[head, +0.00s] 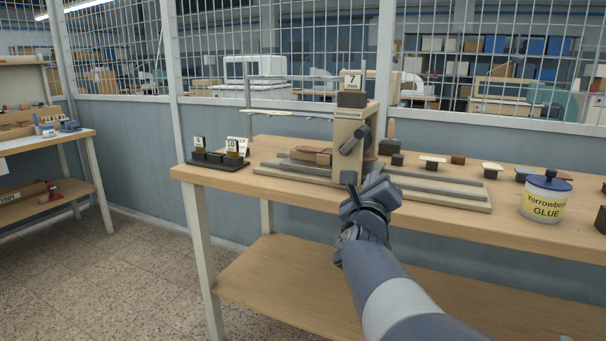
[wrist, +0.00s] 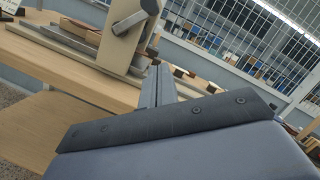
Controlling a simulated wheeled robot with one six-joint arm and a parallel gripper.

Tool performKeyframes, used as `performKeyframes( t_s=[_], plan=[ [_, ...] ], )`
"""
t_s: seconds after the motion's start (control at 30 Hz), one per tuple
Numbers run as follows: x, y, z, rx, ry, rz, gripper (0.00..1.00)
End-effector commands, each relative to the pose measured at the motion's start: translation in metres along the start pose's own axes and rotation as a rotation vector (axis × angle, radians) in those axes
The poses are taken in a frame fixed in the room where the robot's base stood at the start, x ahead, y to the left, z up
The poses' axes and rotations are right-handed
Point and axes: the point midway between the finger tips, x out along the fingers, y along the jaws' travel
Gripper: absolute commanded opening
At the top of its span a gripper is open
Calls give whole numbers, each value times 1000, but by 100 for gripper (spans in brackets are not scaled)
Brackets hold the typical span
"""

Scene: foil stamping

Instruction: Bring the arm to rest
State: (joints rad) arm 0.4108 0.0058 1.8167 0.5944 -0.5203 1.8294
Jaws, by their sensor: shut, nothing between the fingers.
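My gripper (head: 351,194) is shut and empty at the front edge of the workbench (head: 240,175), just in front of the stamping press (head: 349,138). In the wrist view its two fingers (wrist: 157,85) lie together and point toward the bench and the press base. I cannot tell whether the fingers touch anything. My arm reaches up from the lower right in the head view. A brown piece (head: 312,155) lies on the press base, left of the column.
A dark stand (head: 218,162) with numbered tags is on the bench's left end. A glue jar (head: 546,197) and several small blocks stand to the right. A mesh partition (head: 280,60) rises behind. Another bench (head: 70,138) is at far left, with open floor (head: 110,270) between.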

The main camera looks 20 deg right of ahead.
Motion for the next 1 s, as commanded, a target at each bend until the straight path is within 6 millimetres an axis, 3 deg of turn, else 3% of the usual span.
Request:
performKeyframes(
  t_s=[0.3, 0.47, 1.0],
  plan=[
    [2, 0, 0, 0, 0, 0, 0],
    [14, 0, 0, -1, 1, -1, 0],
    [105, -8, 6, 0, 2, -1, 0]
  ],
)
